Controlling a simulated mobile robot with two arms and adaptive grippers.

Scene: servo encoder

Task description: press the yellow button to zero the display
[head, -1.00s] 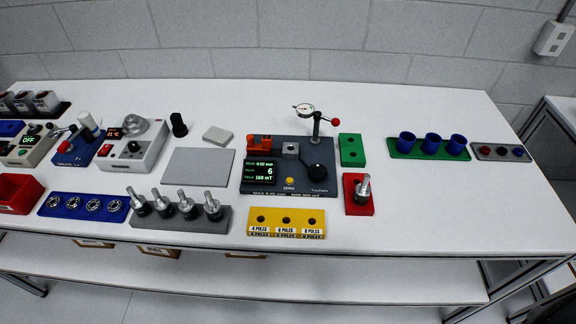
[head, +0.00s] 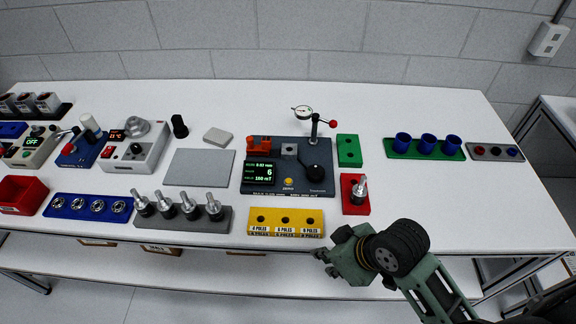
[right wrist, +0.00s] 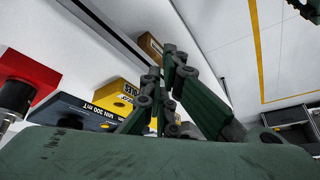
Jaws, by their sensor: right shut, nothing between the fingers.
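The yellow button (head: 288,182) is a small round cap on the front part of the dark blue-grey test station (head: 320,202). The display (head: 258,173) beside it on the left is lit with green text, including a large 6 and 100 mT. My right gripper (head: 320,257) is at the table's front edge, in front of the yellow block and apart from the button. In the right wrist view its fingers (right wrist: 162,92) are together and empty. The station's front edge (right wrist: 72,110) shows at the left there; I cannot make out the button in that view. My left gripper is out of view.
A yellow block labelled poles (head: 270,230) lies between my right gripper and the station. A red block (head: 350,205) with a metal-topped part stands right of the station. A grey rack (head: 160,222) holds several similar parts. Bare white table (head: 440,205) lies to the right.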

